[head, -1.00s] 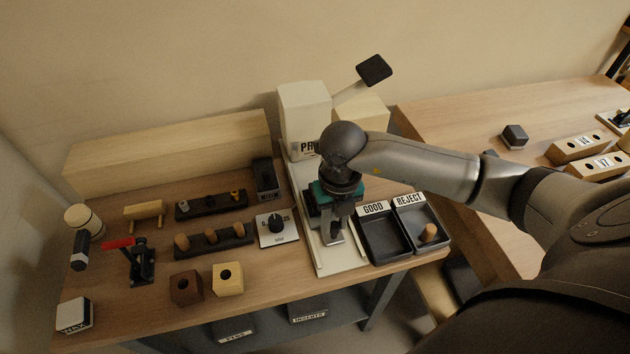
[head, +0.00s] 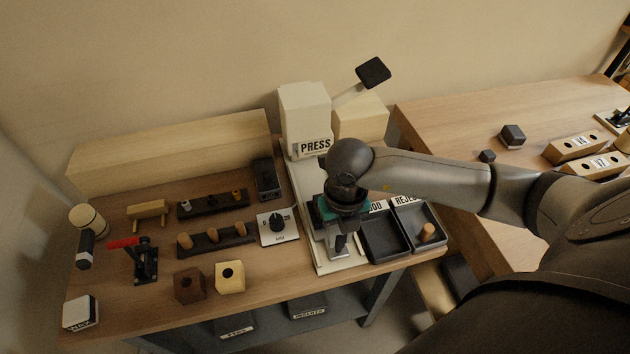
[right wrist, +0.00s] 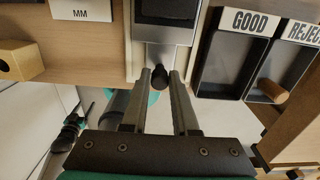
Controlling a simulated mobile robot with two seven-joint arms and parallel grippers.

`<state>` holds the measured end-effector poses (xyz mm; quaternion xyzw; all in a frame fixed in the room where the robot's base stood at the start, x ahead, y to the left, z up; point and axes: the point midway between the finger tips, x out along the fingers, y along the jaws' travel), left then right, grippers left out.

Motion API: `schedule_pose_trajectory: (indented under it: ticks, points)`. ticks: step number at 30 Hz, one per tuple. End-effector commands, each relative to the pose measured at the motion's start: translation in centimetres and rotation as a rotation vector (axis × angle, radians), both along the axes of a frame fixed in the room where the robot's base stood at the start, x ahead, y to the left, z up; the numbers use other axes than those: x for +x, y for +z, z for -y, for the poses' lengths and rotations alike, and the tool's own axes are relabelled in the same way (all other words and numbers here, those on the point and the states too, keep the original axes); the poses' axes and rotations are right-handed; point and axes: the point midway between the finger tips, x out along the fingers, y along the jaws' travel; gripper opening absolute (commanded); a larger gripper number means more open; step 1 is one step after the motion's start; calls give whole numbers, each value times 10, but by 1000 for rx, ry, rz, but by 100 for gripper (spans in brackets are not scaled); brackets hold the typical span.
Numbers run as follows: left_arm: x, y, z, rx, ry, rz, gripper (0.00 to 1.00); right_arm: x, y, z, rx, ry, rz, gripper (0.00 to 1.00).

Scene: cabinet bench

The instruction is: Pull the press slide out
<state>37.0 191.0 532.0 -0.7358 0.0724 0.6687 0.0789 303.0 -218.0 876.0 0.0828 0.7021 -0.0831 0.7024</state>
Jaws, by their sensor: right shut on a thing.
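The press (head: 305,110) is a cream machine at the back of the bench, with a black-ended lever and a pale base (head: 322,262) running forward. Its slide shows in the right wrist view as a grey metal plate (right wrist: 165,33) with a dark recess and a black knob (right wrist: 159,76) at its front end. My right gripper (right wrist: 160,76) is shut on the knob, one finger on each side. In the head view the right gripper (head: 342,246) is low over the front of the press base, and my wrist hides much of the slide. My left gripper is out of view.
Right of the base stand the GOOD tray (head: 384,254) and the REJECT tray (head: 437,245), which holds a wooden peg (head: 427,232). A dial plate (head: 278,228), peg racks (head: 215,241) and two blocks (head: 230,278) are to the left. Free space lies before the bench edge.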

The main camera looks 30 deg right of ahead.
Motion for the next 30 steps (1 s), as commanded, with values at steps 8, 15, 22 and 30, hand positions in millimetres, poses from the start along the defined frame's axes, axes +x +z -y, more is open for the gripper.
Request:
schedule_pose_trajectory:
  ticks: [8, 15, 22, 30]
  points:
    - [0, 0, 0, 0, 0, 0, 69, 0, 0, 0, 0, 0, 1, 0]
    - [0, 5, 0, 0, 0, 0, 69, -10, 1, -2, 0, -1, 1, 0]
    - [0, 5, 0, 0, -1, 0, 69, -13, 0, -3, 0, 0, 2, 0]
    - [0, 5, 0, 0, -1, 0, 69, -13, 0, -3, 0, 0, 2, 51]
